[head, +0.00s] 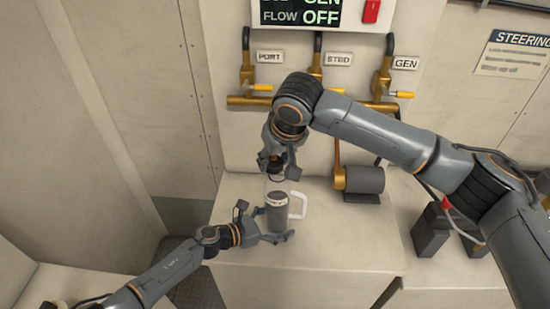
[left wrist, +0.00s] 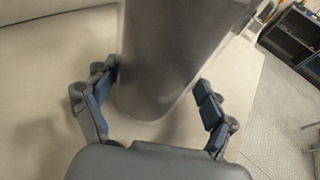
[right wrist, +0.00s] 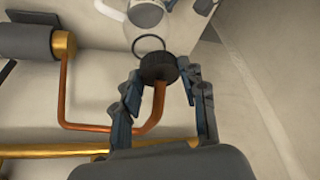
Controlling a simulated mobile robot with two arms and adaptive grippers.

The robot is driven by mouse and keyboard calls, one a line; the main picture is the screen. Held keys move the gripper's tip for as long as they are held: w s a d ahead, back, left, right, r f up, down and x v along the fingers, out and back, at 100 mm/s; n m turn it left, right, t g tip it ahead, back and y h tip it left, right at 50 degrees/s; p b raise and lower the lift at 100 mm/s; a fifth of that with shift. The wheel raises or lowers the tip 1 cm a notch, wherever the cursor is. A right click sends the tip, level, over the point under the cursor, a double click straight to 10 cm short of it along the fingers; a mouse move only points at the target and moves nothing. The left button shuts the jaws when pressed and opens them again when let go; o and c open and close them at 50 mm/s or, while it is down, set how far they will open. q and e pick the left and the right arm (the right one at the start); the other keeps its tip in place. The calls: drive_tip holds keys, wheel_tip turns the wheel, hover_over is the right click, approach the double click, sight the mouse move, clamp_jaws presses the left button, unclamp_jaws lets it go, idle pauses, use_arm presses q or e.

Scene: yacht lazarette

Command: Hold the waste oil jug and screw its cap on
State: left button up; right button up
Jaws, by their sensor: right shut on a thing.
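The waste oil jug (head: 278,213), a dark grey cylinder with a white handle, a pale band and a clear upper part, stands upright on the bench top in the head view. My left gripper (head: 268,229) is low beside it, its fingers spread on either side of the body. In the left wrist view, the jug (left wrist: 170,65) lies between the fingers, with no clear grip on it. My right gripper (head: 277,172) points down above the jug. In the right wrist view, its fingers are shut on the black cap (right wrist: 158,68), close over the jug's clear top and a dark ring.
Behind, a brass pipe (head: 245,101) carries several yellow-handled valves. A grey cylinder (head: 364,180) on a stand is right of the jug. Dark blocks (head: 431,230) stand further right. The bench front (head: 310,255) is clear.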

use_arm(q)
drive_tip(key=c, duration=0.8)
drive_tip(key=o, duration=1.1)
drive_tip(key=shift+s+a, duration=0.1)
drive_tip(key=shift+s+a+r, duration=0.25)
drive_tip(key=shift+s+a, duration=0.1)
drive_tip(key=shift+a, duration=0.15)
drive_tip(key=shift+w+d+f, duration=0.1)
drive_tip(key=shift+w+d, duration=0.1)
drive_tip(key=shift+d, duration=0.05)
drive_tip(key=shift+w+d+f, duration=0.15)
drive_tip(key=shift+w+d, duration=0.05)
drive_tip(key=shift+d, duration=0.1)
